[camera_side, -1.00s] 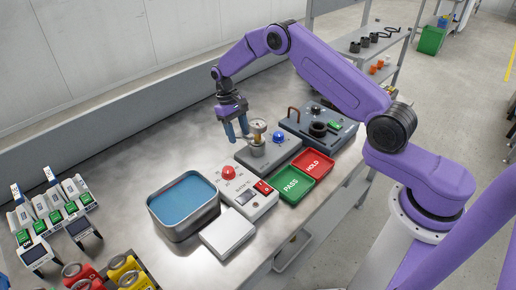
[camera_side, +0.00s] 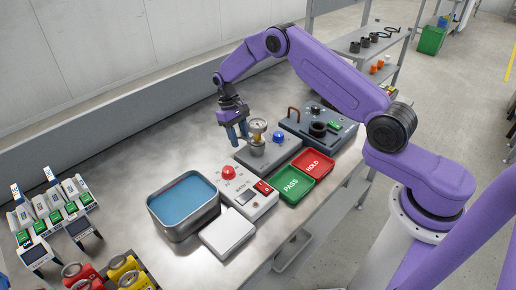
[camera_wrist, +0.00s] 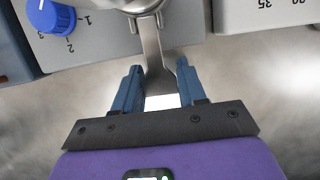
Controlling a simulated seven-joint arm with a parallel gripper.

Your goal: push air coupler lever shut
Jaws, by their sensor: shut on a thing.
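The air coupler, topped by a round gauge (camera_side: 258,126), stands on a grey station box (camera_side: 285,152) in the side view. Its metal lever (camera_wrist: 153,45) sticks out toward my gripper in the wrist view. My gripper (camera_side: 238,141) is beside the coupler, on its left in the side view. In the wrist view my gripper's blue fingers (camera_wrist: 160,77) lie on either side of the lever's wide end and are shut on it. The side view hides the lever behind the fingers. The coupler's top is cut off in the wrist view.
A blue knob (camera_wrist: 57,17) is on the same box. A control box with a red button (camera_side: 228,173) stands in front, with green PASS (camera_side: 291,185) and red HOLD (camera_side: 326,158) trays beside it. A blue-lined tub (camera_side: 183,196) is at left. The table behind my gripper is clear.

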